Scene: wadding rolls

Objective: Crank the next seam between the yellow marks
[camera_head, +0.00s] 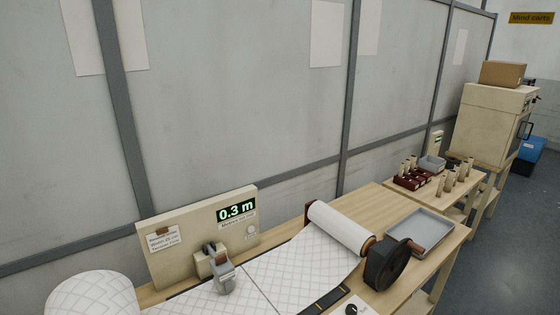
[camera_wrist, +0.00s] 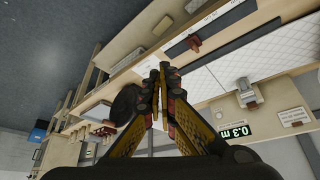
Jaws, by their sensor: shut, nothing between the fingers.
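The quilted white wadding sheet (camera_head: 300,262) runs across the bench from the roll (camera_head: 340,229). A thin dark seam line (camera_head: 262,289) crosses it, right of a grey clamp-like head (camera_head: 220,274). A dark strip (camera_head: 330,301) with small yellowish marks lies along the near edge; the marks are too small to place exactly against the seam. A black crank disc (camera_head: 386,264) with a brown handle (camera_head: 418,245) is at the roll's near end. In the wrist view, my gripper (camera_wrist: 163,72) is shut and empty, beside the black disc (camera_wrist: 124,104); contact cannot be told. My gripper is outside the head view.
A display (camera_head: 236,210) on the backboard reads 0.3 m. A grey tray (camera_head: 420,229) lies right of the roll. Farther back are dark red holders (camera_head: 412,182) with upright pale tubes, a beige cabinet (camera_head: 490,122) and a cardboard box (camera_head: 502,73).

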